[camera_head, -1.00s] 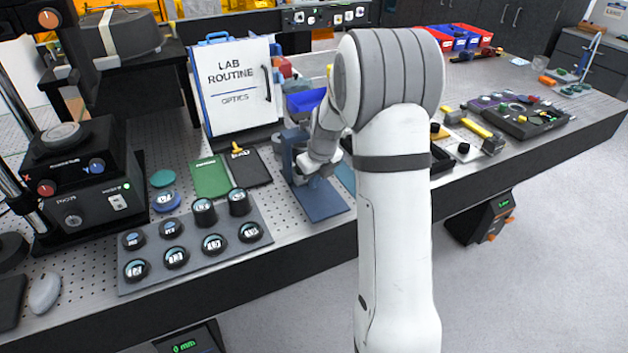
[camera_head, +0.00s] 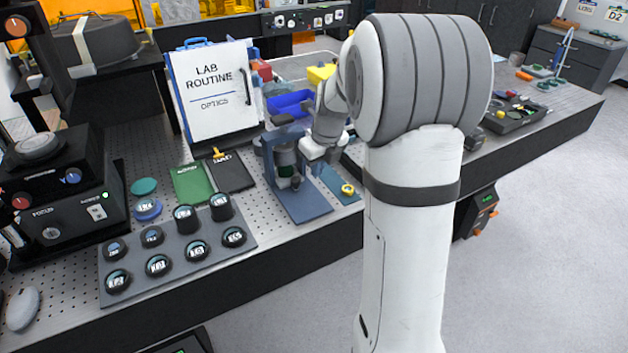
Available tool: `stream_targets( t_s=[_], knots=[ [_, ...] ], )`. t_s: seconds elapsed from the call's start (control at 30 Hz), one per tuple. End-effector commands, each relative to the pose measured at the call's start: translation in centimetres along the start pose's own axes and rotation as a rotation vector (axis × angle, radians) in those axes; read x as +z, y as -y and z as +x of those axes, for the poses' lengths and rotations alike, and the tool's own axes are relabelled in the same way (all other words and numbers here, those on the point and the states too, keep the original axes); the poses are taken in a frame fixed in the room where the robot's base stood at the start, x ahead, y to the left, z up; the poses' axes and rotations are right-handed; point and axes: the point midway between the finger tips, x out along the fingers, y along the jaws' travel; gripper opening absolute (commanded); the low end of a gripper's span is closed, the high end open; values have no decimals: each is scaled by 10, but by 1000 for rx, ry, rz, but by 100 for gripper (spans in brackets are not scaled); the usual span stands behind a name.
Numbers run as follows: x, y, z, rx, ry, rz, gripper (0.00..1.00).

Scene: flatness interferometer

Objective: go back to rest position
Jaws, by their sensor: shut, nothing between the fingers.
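My white arm stands in the right middle of the view, and its thick upper joint hides part of the bench behind it. My gripper (camera_head: 326,158) is shut and empty, just right of a blue stand (camera_head: 300,204) with a flat base. A dark and grey cylindrical part (camera_head: 287,158) stands inside the blue stand's frame. The gripper appears apart from the stand, though the fingertips are small and partly hidden. A yellow ring (camera_head: 348,189) lies on a blue-green plate below and right of the gripper.
A grey tray (camera_head: 130,247) with several round lens mounts lies at front left. A white LAB ROUTINE board (camera_head: 215,90) stands behind, with a blue bin (camera_head: 290,103) beside it. A black focus instrument (camera_head: 70,195) is at left. Open floor (camera_head: 540,240) lies right of the bench.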

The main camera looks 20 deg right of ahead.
Motion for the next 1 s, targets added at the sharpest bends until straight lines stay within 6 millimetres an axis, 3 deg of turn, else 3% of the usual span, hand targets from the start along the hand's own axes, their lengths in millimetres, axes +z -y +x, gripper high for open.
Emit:
stream_targets(
  t_s=[0.13, 0.47, 0.67, 1.0],
  knots=[
    [0, 0, -18, -1, 1, 1, 0],
    [-2, -3, -28, -1, 0, -39, 0],
    [-26, -38, -54, -12, -4, -477, 0],
    [-91, -102, -90, -31, -29, -1437, 0]
  ],
)
